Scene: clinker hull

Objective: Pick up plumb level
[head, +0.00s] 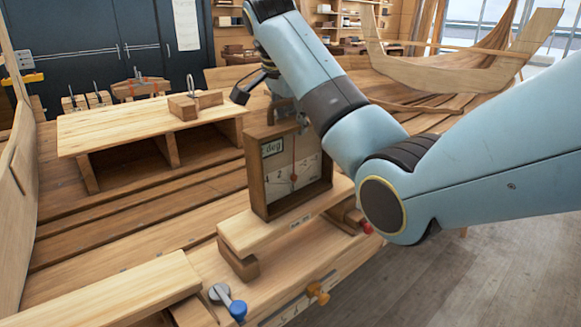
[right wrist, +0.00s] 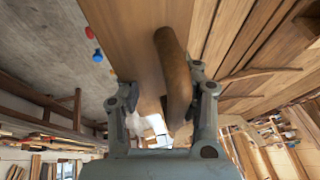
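The plumb level is a wooden box frame (head: 257,175) with a pale dial face marked "deg" and a small red bob. It stands upright on a light wooden plank in the head view. My right gripper (head: 262,92) is above its top. In the right wrist view my right gripper (right wrist: 163,98) has its fingers spread, with a brown rounded wooden handle (right wrist: 174,65) between them. A gap shows on the left side; contact on the right side cannot be told. My arm hides part of the level's top right. My left gripper is not in view.
A low bench (head: 150,122) on the left carries a small block with a metal hook (head: 196,104). A blue-knobbed lever (head: 232,304), an orange knob (head: 318,294) and a red knob (head: 367,228) lie near the front edge. A boat hull (head: 450,72) stands behind right.

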